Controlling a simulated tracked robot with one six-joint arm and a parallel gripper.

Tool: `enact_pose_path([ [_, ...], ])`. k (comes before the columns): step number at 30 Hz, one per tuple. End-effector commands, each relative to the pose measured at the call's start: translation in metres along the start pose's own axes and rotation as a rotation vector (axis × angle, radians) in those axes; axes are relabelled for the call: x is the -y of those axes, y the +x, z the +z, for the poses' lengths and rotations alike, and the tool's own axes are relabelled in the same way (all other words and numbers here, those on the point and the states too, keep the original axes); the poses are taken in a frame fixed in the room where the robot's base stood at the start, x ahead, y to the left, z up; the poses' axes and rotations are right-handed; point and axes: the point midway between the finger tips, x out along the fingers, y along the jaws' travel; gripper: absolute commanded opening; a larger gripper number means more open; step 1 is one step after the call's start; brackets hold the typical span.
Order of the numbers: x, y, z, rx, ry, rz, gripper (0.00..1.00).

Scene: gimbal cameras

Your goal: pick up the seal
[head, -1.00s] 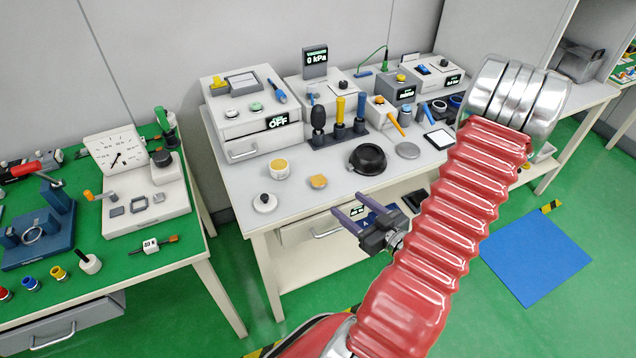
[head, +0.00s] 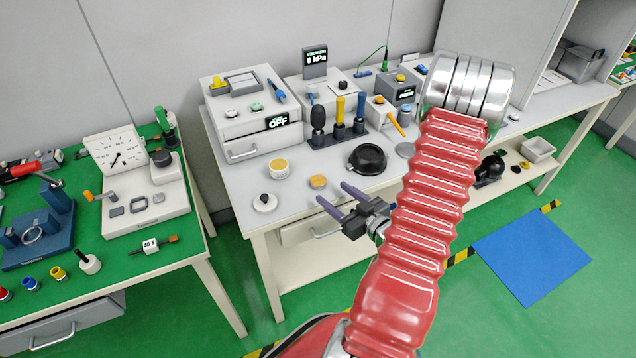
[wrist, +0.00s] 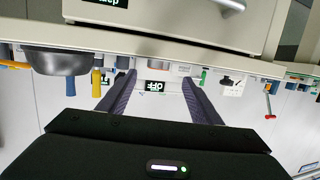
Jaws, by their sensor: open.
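I cannot tell for sure which small part is the seal. Candidates on the grey bench are a small orange-tan piece (head: 318,182), a black round ring-like dish (head: 367,158) and a grey disc (head: 405,150).
A white jar with a yellow top (head: 279,168) and a white disc with a dark knob (head: 265,203) stand near the bench's front left. A box with an OFF display (head: 277,121) and a tool rack (head: 340,134) stand behind.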

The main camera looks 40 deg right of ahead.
Motion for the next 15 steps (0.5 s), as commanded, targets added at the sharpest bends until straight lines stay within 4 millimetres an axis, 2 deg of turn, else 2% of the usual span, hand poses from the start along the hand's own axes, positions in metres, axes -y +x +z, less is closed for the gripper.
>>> enact_pose_path([
  [6,0.0,0.02,0.0,0.0,-0.001,-0.001,0.59],
  [15,0.0,0.022,0.0,0.0,0.0,0.001,0.59],
])
